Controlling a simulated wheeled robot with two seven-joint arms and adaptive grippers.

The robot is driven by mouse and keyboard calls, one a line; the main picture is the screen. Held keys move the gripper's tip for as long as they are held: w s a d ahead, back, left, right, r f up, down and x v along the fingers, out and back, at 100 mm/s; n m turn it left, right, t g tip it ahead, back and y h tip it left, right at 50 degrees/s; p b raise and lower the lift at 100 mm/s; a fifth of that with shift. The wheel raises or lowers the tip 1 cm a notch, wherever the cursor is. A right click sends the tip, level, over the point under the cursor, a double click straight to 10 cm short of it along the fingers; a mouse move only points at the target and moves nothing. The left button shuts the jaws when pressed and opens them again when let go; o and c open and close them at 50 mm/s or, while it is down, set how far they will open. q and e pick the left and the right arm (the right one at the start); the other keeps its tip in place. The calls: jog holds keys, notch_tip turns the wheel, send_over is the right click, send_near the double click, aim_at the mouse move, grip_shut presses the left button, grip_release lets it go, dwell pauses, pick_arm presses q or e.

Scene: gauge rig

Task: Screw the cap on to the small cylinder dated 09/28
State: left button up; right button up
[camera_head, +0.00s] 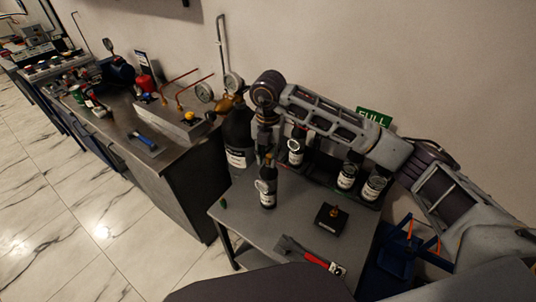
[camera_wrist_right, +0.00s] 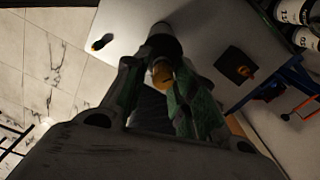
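A small black cylinder (camera_head: 268,197) with a white label stands near the table's left side, below my right gripper (camera_head: 267,158). The label's date is too small to read. In the right wrist view, the fingers of my right gripper (camera_wrist_right: 160,82) are on either side of a brass-coloured piece (camera_wrist_right: 162,71) above the dark cylinder (camera_wrist_right: 162,38). I cannot tell whether they press on it, or whether it is a cap or a valve. A small green piece (camera_head: 223,204), possibly a cap, lies at the table's left edge. My left gripper is not in view.
More labelled black cylinders (camera_head: 347,178) stand at the back under a green FULL sign (camera_head: 373,117). A black box with a brass knob (camera_head: 331,219) and a red-handled tool (camera_head: 315,259) lie on the grey table (camera_head: 250,228). A large dark cylinder (camera_head: 238,138) stands beyond it.

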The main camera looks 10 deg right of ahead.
jog(key=shift+o, duration=0.3)
jog(key=shift+r, duration=0.1)
jog(key=o, duration=0.5)
jog(key=shift+r, duration=0.1)
notch_tip(320, 180, up, 12)
dwell(0.6)
